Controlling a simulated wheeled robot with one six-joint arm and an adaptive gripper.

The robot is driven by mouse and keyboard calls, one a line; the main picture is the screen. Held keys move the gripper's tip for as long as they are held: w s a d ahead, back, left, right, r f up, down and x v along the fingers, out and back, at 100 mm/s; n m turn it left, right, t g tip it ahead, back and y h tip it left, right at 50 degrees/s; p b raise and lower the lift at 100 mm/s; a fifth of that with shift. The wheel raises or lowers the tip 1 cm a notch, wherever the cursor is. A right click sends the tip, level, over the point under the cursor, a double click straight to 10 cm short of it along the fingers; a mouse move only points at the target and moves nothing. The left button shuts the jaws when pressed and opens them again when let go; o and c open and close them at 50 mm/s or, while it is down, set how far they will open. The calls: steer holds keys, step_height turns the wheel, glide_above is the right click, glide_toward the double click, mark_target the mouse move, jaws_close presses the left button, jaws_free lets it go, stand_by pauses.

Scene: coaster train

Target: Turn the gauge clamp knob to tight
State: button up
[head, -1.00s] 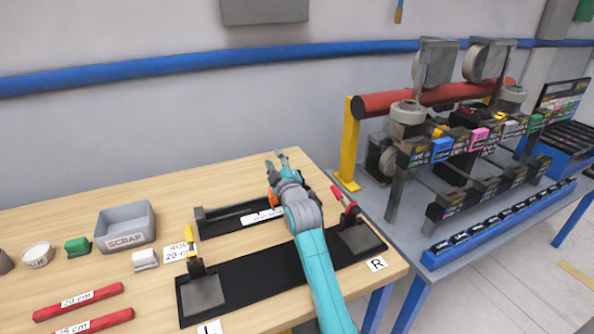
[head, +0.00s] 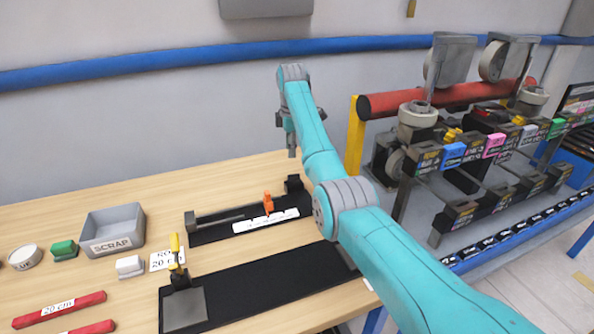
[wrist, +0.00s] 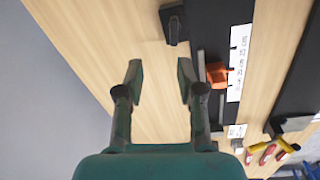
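The gauge (head: 245,222) is a black base with a white scale strip on the wooden bench. An orange clamp piece (head: 268,203), with its knob not told apart, stands on it right of the middle. In the wrist view the orange piece (wrist: 217,75) lies just right of my fingers. My gripper (head: 292,153) points down above the bench's back edge, behind the gauge and apart from it. The wrist view shows my gripper (wrist: 160,72) open, with only bare wood between the fingers.
A dark end block (head: 294,184) rises at the gauge's right end. A longer black fixture (head: 245,292) with a yellow-handled clamp (head: 176,252) lies in front; my arm hides its right end. A grey SCRAP bin (head: 113,230) stands left. The wall is close behind the bench.

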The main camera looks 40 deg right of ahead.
mark_target(294, 178)
steer(key=shift+g, duration=0.6)
steer(key=f, duration=0.3)
steer(key=s+f, duration=0.1)
steer(key=f, duration=0.5)
steer(key=shift+s+f, duration=0.15)
steer(key=shift+f, duration=0.1)
jaws_close()
